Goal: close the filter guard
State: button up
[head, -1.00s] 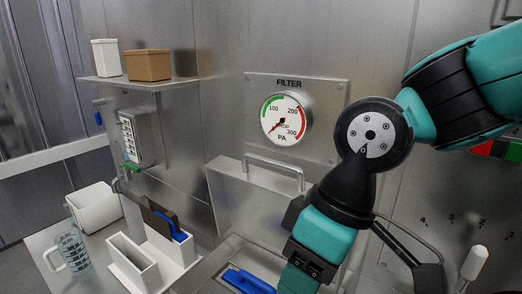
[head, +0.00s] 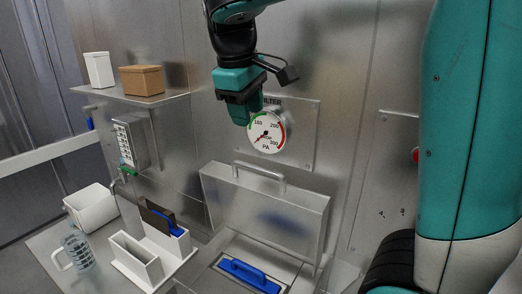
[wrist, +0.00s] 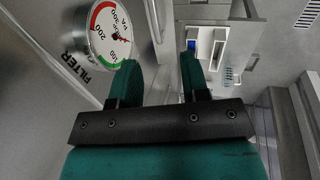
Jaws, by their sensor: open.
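The filter guard (head: 270,215) is a see-through lid with a grey bar handle (head: 262,172) along its top edge. It stands raised and tilted back against the wall, behind the filter opening. A blue-handled filter (head: 248,275) lies in the opening in front of it. My gripper (head: 242,117) is above the guard's handle, in front of the left part of the pressure gauge, touching nothing that I can see. In the wrist view my gripper (wrist: 160,75) shows its two green fingers apart, with nothing between them.
The round filter gauge (head: 266,132) is on the wall close beside my gripper. A white slotted holder (head: 137,260) with a dark, blue-edged panel stands left of the opening, near a clear jug (head: 77,250) and white bin (head: 90,206). A shelf (head: 130,95) holds two boxes.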

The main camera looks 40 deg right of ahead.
jog(key=r, duration=0.1)
send_near(262, 170)
jog(key=x, duration=0.8)
jog(key=shift+w+d+f, duration=0.1)
jog(key=shift+d+f, duration=0.15)
grip_shut()
